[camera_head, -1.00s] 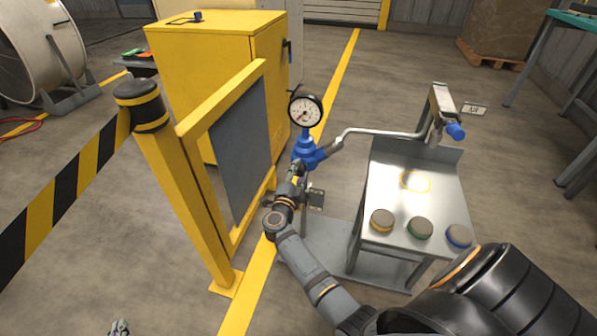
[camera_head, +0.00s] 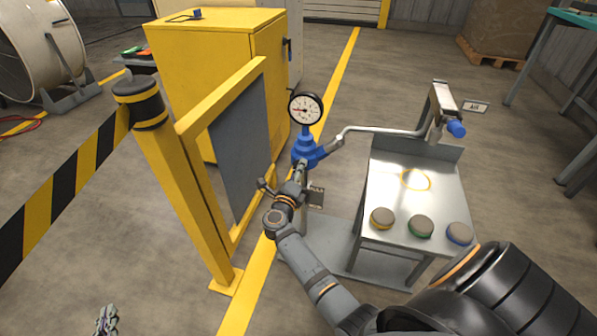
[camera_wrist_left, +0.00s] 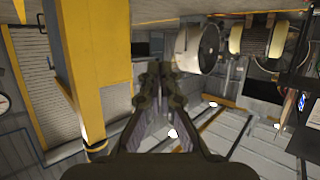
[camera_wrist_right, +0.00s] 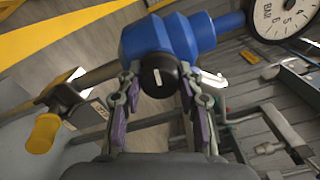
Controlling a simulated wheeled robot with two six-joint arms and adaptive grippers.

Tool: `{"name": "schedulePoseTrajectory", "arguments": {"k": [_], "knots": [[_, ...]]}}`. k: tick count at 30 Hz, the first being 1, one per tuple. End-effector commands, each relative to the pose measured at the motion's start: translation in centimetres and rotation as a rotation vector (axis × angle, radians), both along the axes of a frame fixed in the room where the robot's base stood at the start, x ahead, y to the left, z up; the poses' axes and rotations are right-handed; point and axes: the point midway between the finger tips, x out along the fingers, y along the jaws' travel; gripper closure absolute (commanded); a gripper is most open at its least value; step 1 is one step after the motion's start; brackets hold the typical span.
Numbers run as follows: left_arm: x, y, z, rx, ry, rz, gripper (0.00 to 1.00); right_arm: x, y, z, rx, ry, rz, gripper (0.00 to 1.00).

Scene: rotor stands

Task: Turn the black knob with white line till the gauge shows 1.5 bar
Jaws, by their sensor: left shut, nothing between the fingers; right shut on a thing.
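The black knob with a white line (camera_wrist_right: 158,76) is on the front of the blue regulator (camera_head: 305,150). The white line is near upright in the right wrist view. My right gripper (camera_wrist_right: 158,92) is shut on the knob, one finger on each side. In the head view the gripper (camera_head: 300,172) hides the knob. In the right wrist view only part of the dial (camera_wrist_right: 284,16) shows. My left gripper (camera_wrist_left: 159,78) is shut and empty, low at left (camera_head: 107,320).
A yellow-framed grey panel (camera_head: 240,150) stands close left of my right arm. Right of the regulator, a pipe (camera_head: 380,131) runs over a metal table (camera_head: 390,185) with several coloured round caps. A yellow cabinet (camera_head: 215,60) stands behind.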

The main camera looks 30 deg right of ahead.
Motion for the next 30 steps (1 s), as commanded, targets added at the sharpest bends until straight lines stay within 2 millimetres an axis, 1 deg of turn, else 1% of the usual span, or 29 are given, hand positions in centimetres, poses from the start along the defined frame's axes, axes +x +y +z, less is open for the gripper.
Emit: {"name": "schedulePoseTrajectory", "arguments": {"k": [3, 6, 12, 18, 29, 30], "knots": [[0.9, 0.1, 2.0, 0.002, -0.087, 0.003, 1.0, -0.1, 0.0, -0.3, 0.047, -0.051, -0.001, 0.95], [1.4, 0.1, 3.5, 0.003, -0.149, 0.006, 1.0, -0.1, 0.0, -0.3, 0.078, -0.086, 0.0, 0.95], [1.9, 0.2, 5.6, 0.006, -0.23, 0.009, 1.0, -0.1, 0.0, -0.3, 0.118, -0.131, -0.001, 0.95], [2.0, 0.2, 6.3, 0.007, -0.259, 0.009, 1.0, -0.1, 0.1, -0.3, 0.132, -0.147, -0.001, 0.95], [2.1, 0.2, 6.5, 0.007, -0.263, 0.009, 1.0, -0.1, 0.1, -0.3, 0.132, -0.147, -0.001, 0.95], [2.1, 0.2, 6.5, 0.007, -0.263, 0.009, 1.0, -0.1, 0.1, -0.3, 0.132, -0.147, -0.001, 0.59]]}}
